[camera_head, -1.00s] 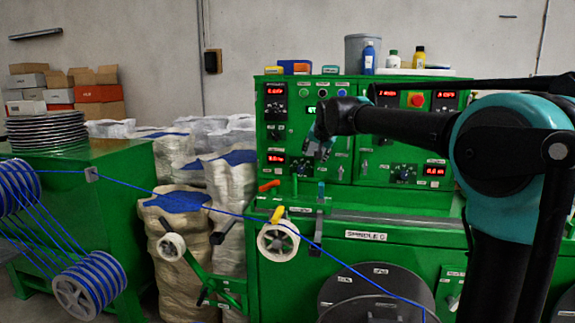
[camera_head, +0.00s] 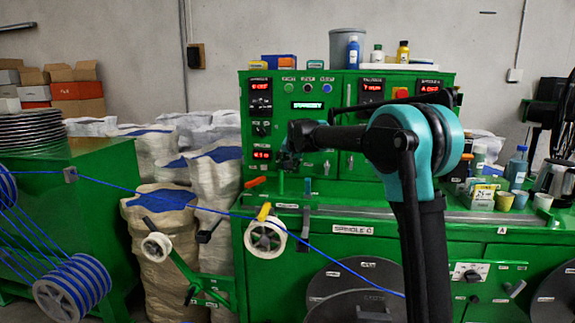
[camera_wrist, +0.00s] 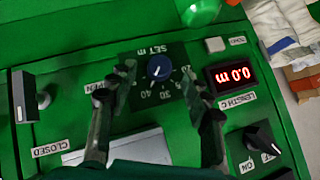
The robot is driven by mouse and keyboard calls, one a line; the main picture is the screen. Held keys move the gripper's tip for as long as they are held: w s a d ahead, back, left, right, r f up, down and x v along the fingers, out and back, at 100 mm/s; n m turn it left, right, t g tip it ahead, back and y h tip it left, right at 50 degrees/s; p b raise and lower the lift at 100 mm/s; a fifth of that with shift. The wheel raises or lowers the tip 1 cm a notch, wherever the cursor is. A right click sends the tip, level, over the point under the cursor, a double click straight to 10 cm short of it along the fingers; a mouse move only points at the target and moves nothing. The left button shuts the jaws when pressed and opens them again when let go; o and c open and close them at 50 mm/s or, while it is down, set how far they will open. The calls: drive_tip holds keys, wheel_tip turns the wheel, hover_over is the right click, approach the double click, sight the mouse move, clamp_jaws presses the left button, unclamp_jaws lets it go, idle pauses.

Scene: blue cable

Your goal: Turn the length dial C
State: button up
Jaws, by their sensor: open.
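The length dial C is a dark round knob (camera_wrist: 160,68) with a pale pointer, on a dark scale plate marked "SET m", in the wrist view. The lit red display (camera_wrist: 232,75) beside it, labelled "LENGTH C", appears upside down and reads 0.0 m. My gripper (camera_wrist: 158,82) is open, one finger on each side of the knob in the picture. I see no contact with the knob, and the depth gap is hard to judge. In the head view my gripper (camera_head: 288,162) is at the green cabinet's front panel, and I cannot make out the dial there.
Below the panel are an orange-handled lever (camera_head: 255,182) and a blue cable (camera_head: 140,190) running over a white pulley (camera_head: 266,238).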

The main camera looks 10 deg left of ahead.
drive_tip(key=shift+x, duration=1.4)
drive_tip(key=shift+s, duration=0.1)
clamp_jaws()
